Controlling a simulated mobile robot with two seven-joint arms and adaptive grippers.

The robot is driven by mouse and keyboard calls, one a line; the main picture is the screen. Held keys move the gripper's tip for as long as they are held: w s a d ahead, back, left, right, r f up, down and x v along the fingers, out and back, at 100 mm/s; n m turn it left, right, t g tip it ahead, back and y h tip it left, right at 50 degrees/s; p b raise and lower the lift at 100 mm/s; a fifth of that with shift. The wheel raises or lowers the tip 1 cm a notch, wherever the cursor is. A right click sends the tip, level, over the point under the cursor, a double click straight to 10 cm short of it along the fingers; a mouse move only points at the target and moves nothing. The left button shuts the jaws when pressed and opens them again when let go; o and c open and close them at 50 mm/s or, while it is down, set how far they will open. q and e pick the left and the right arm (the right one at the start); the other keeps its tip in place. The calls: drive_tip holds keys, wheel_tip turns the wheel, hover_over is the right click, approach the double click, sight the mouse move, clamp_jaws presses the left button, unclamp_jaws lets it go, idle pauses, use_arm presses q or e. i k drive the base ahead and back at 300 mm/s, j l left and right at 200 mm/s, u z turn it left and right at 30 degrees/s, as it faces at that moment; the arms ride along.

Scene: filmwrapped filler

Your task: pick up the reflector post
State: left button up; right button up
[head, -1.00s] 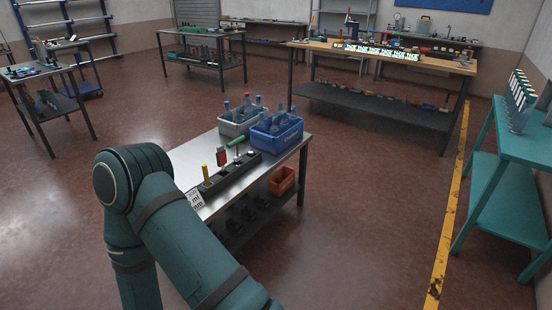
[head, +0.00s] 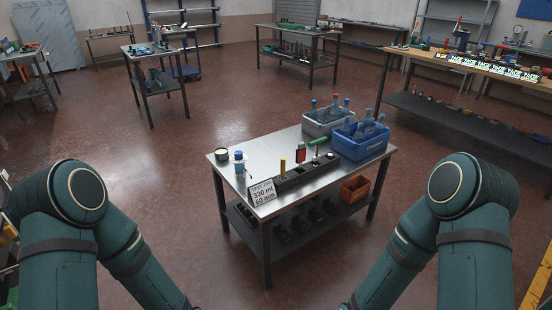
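A metal table (head: 228,173) stands in front of me. A long black rack (head: 312,174) lies on it and holds several upright items. One is a yellow post (head: 282,167). Another is a red, flat-topped post (head: 300,154), which may be the reflector post; it is too small to be sure. A green-handled item (head: 322,140) is at the rack's far end. My two arms come in from the lower left and lower right, and their ends run out of the bottom edge. Neither gripper is in view.
A grey crate (head: 315,129) and a blue crate (head: 366,151) with bottles stand behind the rack. A sign (head: 262,193), a blue-white bottle (head: 239,165) and a round tin (head: 221,154) are at the left. An orange bin (head: 355,188) sits on the lower shelf.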

sight(300, 153)
drive_tip(key=z, duration=2.15)
drive_tip(key=u, duration=1.9)
drive_tip(key=i+l, duration=0.2)
drive_tip(key=i, duration=0.3)
drive_tip(key=i+l+z, duration=0.15)
drive_tip(key=i, duration=0.35)
drive_tip(key=i+l, duration=0.25)
drive_tip(key=i, duration=0.3)
